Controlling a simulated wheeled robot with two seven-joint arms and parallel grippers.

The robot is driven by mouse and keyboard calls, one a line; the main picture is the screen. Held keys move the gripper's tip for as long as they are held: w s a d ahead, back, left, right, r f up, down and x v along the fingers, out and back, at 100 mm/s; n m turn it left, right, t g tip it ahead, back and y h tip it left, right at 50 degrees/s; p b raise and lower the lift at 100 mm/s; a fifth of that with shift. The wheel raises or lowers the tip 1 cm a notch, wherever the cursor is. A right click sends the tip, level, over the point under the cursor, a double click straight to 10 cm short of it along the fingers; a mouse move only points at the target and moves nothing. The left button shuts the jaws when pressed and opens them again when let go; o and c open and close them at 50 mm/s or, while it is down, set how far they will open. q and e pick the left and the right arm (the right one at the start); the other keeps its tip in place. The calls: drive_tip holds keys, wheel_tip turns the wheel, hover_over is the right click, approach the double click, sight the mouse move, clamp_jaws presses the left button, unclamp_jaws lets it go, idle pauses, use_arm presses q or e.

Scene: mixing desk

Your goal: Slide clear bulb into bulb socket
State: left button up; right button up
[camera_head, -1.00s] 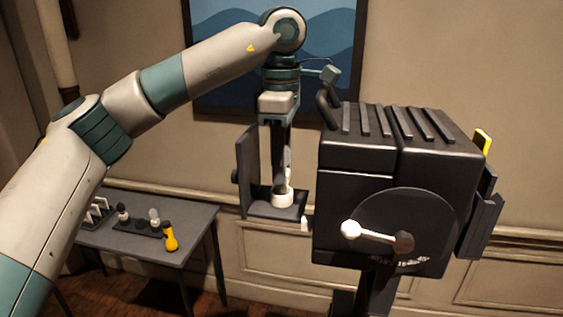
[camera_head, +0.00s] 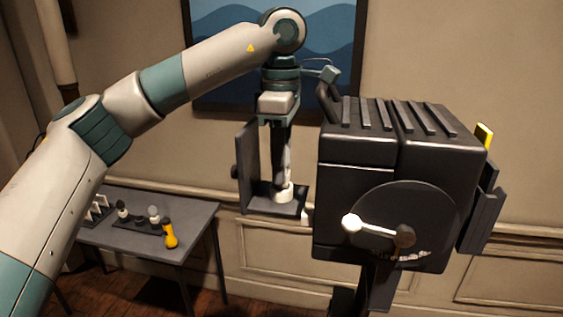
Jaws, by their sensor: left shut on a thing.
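My left gripper (camera_head: 283,172) hangs straight down beside the black lamp housing (camera_head: 355,184), over a dark open shelf. The gripper is shut on the clear bulb (camera_head: 288,160), which shows only as a pale sliver along the fingers. The white bulb socket (camera_head: 284,193) stands on the shelf directly under the fingertips. I cannot tell whether the bulb's base is inside the socket or just above it. My right gripper is not in view.
A dark upright panel (camera_head: 247,165) stands close left of the gripper. The housing has a white-knobbed lever (camera_head: 375,229) on its front. At lower left, a grey table (camera_head: 205,216) carries a tray of bulbs and a yellow-handled tool (camera_head: 170,237).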

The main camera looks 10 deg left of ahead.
use_arm(q)
drive_tip(key=shift+f, duration=0.15)
drive_tip(key=o, duration=1.1)
drive_tip(key=shift+r+b, duration=0.4)
drive_tip(key=shift+r, duration=0.4)
wheel_tip(320, 180, up, 16)
drive_tip(key=shift+s+f, duration=0.1)
